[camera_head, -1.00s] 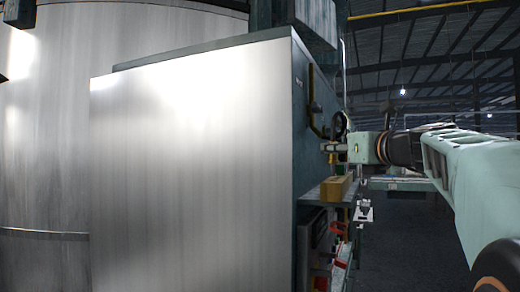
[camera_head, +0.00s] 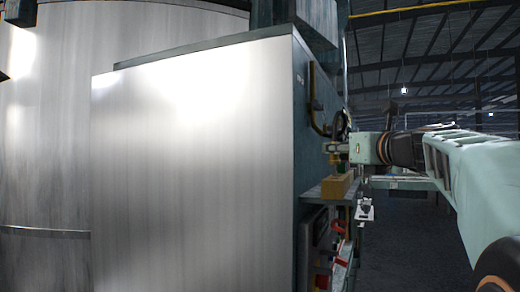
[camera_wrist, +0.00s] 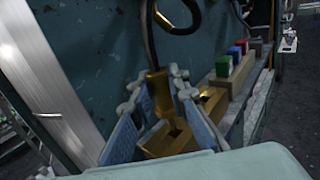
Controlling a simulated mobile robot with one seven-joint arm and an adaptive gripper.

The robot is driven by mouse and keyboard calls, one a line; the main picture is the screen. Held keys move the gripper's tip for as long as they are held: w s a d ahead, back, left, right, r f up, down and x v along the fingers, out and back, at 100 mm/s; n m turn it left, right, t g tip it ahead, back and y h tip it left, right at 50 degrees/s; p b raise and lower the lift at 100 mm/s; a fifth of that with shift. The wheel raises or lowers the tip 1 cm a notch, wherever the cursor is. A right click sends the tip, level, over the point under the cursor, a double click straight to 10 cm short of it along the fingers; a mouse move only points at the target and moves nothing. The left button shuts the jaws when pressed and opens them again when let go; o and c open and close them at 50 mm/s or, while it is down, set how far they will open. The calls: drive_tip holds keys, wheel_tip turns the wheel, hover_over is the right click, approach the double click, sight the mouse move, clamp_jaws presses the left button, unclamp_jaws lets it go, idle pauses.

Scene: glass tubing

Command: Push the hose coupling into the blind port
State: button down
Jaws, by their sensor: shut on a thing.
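My gripper (camera_wrist: 155,82) is at the teal side panel, its two blue-padded fingers closed around a brass piece (camera_wrist: 158,90), which appears to be the hose coupling. A dark hose (camera_wrist: 181,28) loops against the panel above it. In the head view my gripper (camera_head: 340,152) shows small at the cabinet's side, below a dark hose loop (camera_head: 341,122). The blind port cannot be made out in either view. I cannot tell whether the coupling touches the panel. More brass-coloured parts (camera_wrist: 172,140) show between the fingers nearer the camera.
A tan block (camera_head: 338,187) sits on a shelf along the cabinet's side, below my gripper. In the wrist view, green (camera_wrist: 223,66), red (camera_wrist: 234,54) and blue (camera_wrist: 243,47) blocks stand in a row at right. The large cabinet (camera_head: 195,170) fills the left. Open floor lies at right.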

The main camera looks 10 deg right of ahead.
sight(338, 163)
drive_tip(key=shift+f+b, duration=1.45)
drive_tip(key=shift+f, duration=0.35)
drive_tip(key=c, duration=1.8)
unclamp_jaws()
drive_tip(key=shift+o, duration=0.2)
drive_tip(key=shift+r, duration=0.1)
drive_tip(key=shift+r, duration=4.95)
